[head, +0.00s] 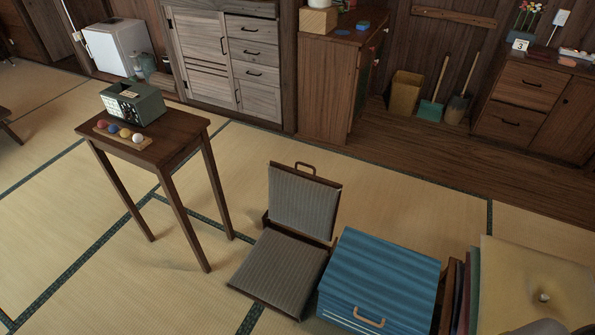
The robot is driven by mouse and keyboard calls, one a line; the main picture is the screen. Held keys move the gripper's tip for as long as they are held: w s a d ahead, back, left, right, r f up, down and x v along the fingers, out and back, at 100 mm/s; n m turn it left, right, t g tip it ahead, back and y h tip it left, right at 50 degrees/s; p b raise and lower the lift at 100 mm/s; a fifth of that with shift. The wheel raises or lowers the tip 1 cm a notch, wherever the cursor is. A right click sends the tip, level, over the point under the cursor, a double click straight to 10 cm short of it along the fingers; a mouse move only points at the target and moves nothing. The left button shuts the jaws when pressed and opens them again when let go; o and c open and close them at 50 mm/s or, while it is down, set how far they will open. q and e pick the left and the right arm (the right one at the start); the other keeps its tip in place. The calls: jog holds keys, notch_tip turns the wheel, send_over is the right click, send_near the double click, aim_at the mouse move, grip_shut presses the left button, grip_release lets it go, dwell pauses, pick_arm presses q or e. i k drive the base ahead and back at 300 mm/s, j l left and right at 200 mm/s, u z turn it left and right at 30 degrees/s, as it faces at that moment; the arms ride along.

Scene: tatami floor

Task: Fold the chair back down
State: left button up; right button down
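A legless floor chair stands on the tatami at the lower middle of the head view. Its back (303,201) has grey striped padding in a dark wood frame and is raised from the seat (279,272). A small wooden loop handle (305,168) sits on the top edge of the back. The seat lies flat on the floor, towards the bottom of the picture. Neither of my grippers is in view, so their states and distance from the chair cannot be seen.
A blue box (380,275) with a handle stands close to the chair's right. Upright boards (450,297) and a beige cushion-like thing (510,285) are further right. A small table (170,135) holding a green box stands left. Tatami behind the chair is clear.

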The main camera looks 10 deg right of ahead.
aim_at(305, 202)
jog(key=i+u, duration=0.35)
jog(key=i, duration=0.95)
